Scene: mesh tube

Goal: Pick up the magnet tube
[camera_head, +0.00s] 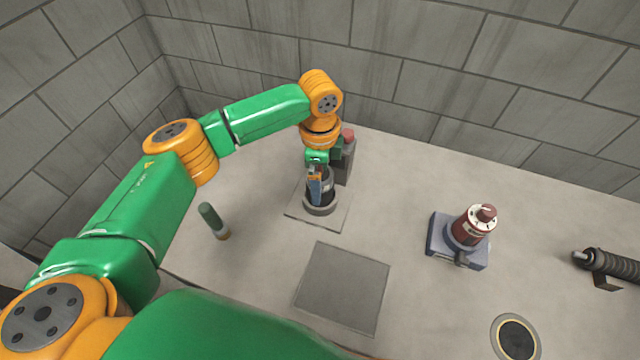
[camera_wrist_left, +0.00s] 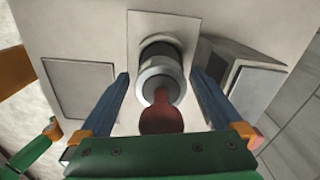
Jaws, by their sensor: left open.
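The tube that I take for the magnet tube (camera_wrist_left: 158,90) stands upright, with a dark grey body, a pale ring and a red knob at its near end. It stands on a square base plate (camera_head: 333,220); in the head view its dark lower part (camera_head: 319,209) shows below my left gripper (camera_head: 318,187). My left gripper is directly above it, pointing down. In the left wrist view its two blue fingers (camera_wrist_left: 160,76) are open on either side of the tube, with gaps on both sides. My right gripper is not in view.
A grey box with a red top (camera_head: 346,157) stands close behind the tube. A flat grey plate (camera_head: 342,287) lies in front. A green cylinder (camera_head: 213,219) is at left. A red device on a blue base (camera_head: 467,232), a black cylinder (camera_head: 612,266) and a round disc (camera_head: 516,337) are at right.

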